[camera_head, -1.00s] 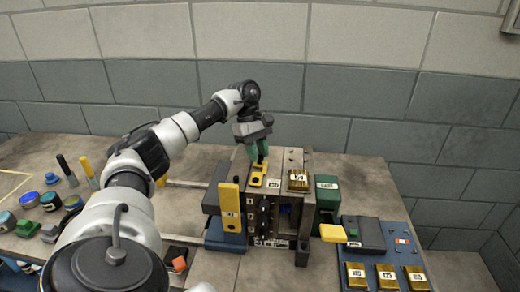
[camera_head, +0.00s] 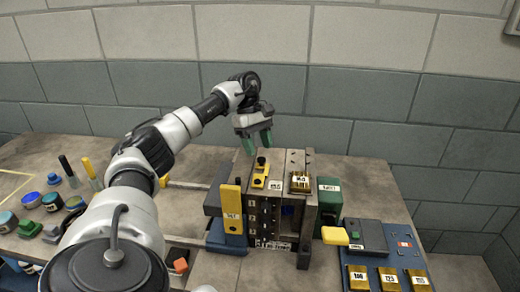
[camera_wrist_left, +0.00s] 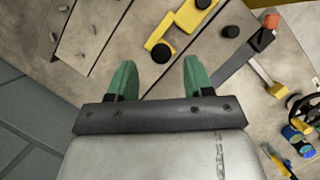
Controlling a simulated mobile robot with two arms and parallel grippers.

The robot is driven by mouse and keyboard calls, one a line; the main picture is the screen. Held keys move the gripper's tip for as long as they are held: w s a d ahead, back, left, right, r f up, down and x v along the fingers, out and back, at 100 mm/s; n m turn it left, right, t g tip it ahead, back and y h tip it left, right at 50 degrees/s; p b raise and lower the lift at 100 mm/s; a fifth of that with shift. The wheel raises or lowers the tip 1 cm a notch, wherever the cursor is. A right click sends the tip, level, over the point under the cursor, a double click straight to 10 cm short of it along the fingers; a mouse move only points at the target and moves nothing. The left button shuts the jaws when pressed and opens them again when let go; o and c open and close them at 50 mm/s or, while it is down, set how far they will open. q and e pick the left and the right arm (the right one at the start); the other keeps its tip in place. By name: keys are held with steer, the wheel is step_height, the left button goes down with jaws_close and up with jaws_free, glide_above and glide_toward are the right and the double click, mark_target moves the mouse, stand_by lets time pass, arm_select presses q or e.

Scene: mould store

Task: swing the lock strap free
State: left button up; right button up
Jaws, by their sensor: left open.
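The lock strap (camera_head: 260,174) is a yellow bar with dark round knobs, lying on top of the grey mould block (camera_head: 276,182). In the left wrist view the strap (camera_wrist_left: 186,24) shows at the top centre, with a black knob at its near end. My right gripper is out of view.
An upright yellow bar (camera_head: 231,206) stands at the mould's left front. A brass block (camera_head: 300,182) sits on the mould top, a green block (camera_head: 328,194) at its right. A blue tray (camera_head: 378,252) with brass blocks lies right. Pots and markers stand left.

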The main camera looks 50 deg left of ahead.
arm_select(q)
steer(key=v, duration=0.8)
steer(key=shift+p, duration=0.3)
